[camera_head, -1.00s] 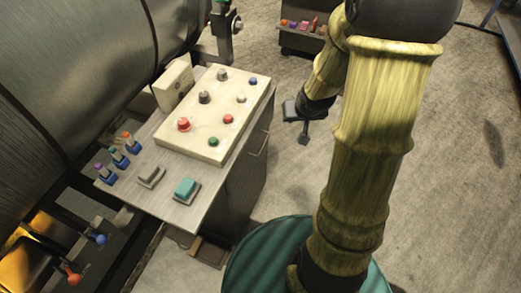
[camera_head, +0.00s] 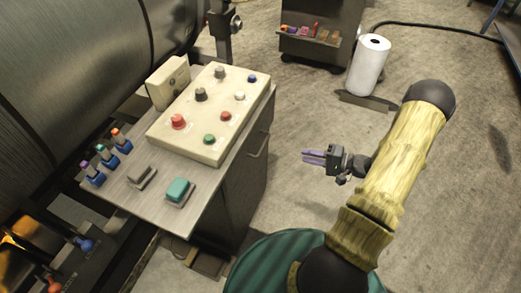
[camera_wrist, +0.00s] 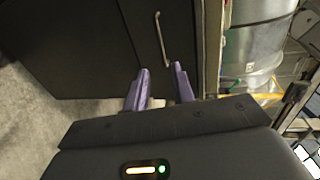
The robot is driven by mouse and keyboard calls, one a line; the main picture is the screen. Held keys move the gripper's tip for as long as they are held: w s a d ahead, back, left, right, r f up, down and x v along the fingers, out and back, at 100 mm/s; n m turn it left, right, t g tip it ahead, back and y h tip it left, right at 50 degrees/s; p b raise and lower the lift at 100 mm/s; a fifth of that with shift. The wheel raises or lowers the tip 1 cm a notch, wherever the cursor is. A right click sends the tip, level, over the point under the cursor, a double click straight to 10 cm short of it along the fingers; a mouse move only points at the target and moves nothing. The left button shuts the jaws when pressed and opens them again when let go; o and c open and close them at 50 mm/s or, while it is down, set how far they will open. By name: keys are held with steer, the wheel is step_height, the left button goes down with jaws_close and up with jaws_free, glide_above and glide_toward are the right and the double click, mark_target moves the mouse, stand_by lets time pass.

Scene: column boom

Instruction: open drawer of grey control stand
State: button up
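The grey control stand (camera_head: 233,205) stands left of centre in the head view, with a cream button panel on its top. A bar handle (camera_head: 258,146) is on its right-hand face, near the top. In the wrist view the dark front (camera_wrist: 90,40) fills the upper left, and the handle (camera_wrist: 161,38) lies beyond the fingertips. My gripper (camera_head: 306,157) is to the right of the stand, its purple fingers pointing left at that face. The fingers (camera_wrist: 157,72) are apart with nothing between them, and a gap separates them from the handle.
A large metal cylinder (camera_head: 70,70) lies behind the stand. A dark cabinet (camera_head: 318,30) with small items in a tray and a white roll (camera_head: 369,65) stand at the back. Grey floor (camera_head: 450,200) is clear on the right. A cable crosses the back right.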

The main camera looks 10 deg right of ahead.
mark_target(262, 147)
steer(key=p+x, duration=0.1)
steer(key=x, duration=1.6)
steer(key=shift+w+a, duration=0.15)
steer(key=shift+a, duration=0.1)
jaws_close()
